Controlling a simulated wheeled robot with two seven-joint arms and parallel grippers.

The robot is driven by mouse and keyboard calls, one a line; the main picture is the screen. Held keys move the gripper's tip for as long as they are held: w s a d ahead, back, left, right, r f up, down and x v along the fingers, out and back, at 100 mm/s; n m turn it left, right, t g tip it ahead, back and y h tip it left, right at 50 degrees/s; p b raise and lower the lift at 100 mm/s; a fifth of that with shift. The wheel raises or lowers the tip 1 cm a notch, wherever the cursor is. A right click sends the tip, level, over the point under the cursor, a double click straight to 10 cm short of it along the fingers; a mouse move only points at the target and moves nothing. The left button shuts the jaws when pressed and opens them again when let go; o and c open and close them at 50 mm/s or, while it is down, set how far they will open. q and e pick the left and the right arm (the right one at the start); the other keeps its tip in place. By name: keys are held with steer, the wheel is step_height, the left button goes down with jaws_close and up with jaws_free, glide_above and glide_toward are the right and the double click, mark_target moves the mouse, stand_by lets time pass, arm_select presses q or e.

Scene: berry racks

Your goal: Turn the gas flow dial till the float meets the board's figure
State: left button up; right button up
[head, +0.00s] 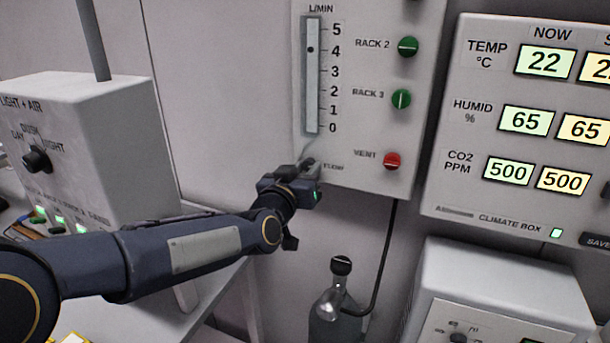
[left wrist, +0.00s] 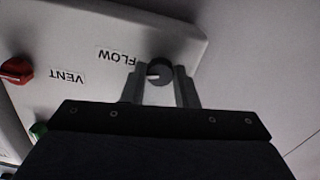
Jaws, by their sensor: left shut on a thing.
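The flow panel (head: 365,110) on the wall carries a clear flow tube (head: 312,95) with an L/MIN scale from 0 to 5. The small dark float (head: 310,49) sits at about the 4 mark. My left gripper (head: 304,168) is at the FLOW label below the tube. In the left wrist view, the round dark flow dial (left wrist: 159,71) with a pale pointer mark lies between the fingers of my left gripper (left wrist: 161,82), which is shut on it. The gripper hides the dial in the head view. My right gripper is not in view.
Green RACK 2 (head: 408,47) and RACK 3 (head: 401,99) knobs and a red VENT knob (head: 392,160) sit right of the tube. The climate box (head: 480,205) shows 22, 65 and 500 under NOW. A bottle (head: 335,305) stands below; a light-and-air box (head: 100,125) is left.

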arm_select(q)
steer(key=o, duration=1)
steer(key=b+v, duration=0.1)
steer(key=v, duration=0.7)
steer(key=shift+w, duration=0.1)
steer(key=s+a+f+n+g+y+p, duration=0.15)
steer(key=s+a+f+g, duration=0.45)
steer(key=s+a, duration=0.7)
steer(key=s+a+f+n+g, duration=0.1)
steer(key=s+f, duration=0.2)
steer(key=s, duration=0.2)
steer(key=s+a+f+g+y+p, duration=0.1)
steer(key=s+a+f+g, duration=0.1)
steer(key=s, duration=0.4)
steer(key=s+a+f+n+g, duration=0.1)
steer(key=s+f+g, duration=0.1)
steer(key=s+f, duration=0.2)
steer(key=shift+s+a+f+n+y+p, duration=0.25)
steer(key=shift+s+n+p, duration=0.1)
steer(key=shift+s, duration=0.3)
